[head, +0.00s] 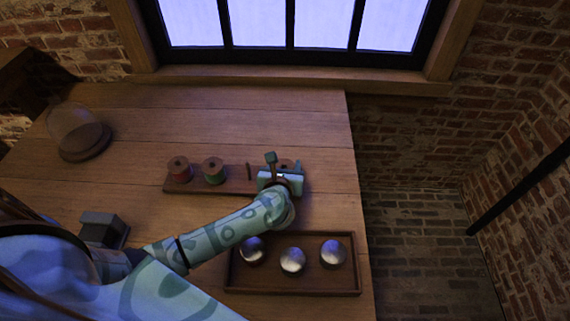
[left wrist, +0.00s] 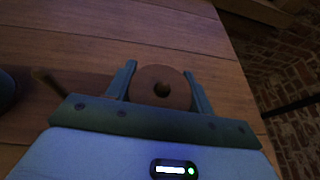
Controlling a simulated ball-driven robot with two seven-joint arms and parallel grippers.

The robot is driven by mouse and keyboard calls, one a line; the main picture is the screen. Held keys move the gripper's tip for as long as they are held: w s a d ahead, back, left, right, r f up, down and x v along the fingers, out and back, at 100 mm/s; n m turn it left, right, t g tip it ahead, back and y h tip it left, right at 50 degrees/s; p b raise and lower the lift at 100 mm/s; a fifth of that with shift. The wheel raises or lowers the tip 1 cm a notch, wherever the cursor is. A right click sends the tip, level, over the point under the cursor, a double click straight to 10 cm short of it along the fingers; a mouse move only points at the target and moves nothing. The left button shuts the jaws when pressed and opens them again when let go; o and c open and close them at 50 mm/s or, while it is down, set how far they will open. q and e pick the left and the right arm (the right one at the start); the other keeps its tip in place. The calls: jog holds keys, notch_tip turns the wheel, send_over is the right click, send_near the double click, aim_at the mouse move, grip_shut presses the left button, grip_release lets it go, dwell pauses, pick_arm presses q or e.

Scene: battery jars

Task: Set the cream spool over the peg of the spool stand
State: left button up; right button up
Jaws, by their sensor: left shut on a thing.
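The spool stand (head: 232,186) is a long wooden base near the middle of the table. A bare peg (head: 248,172) stands on it, and this peg (left wrist: 47,84) also shows at the left in the left wrist view. My left gripper (head: 284,162) is at the stand's right end, shut on a spool (left wrist: 161,88). My right gripper is out of view.
A red spool (head: 178,169) and a green spool (head: 213,171) stand on the stand's left part. A tray (head: 292,291) with three silvery domes lies in front. A glass dome (head: 77,130) and a dark block (head: 103,229) are at the left.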

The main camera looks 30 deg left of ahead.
pick_arm(q)
jog(key=o, duration=1.1)
jog(key=shift+o, duration=0.2)
jog(key=p+v, duration=0.4)
jog(key=v, duration=1.2)
jog(key=shift+s, duration=0.2)
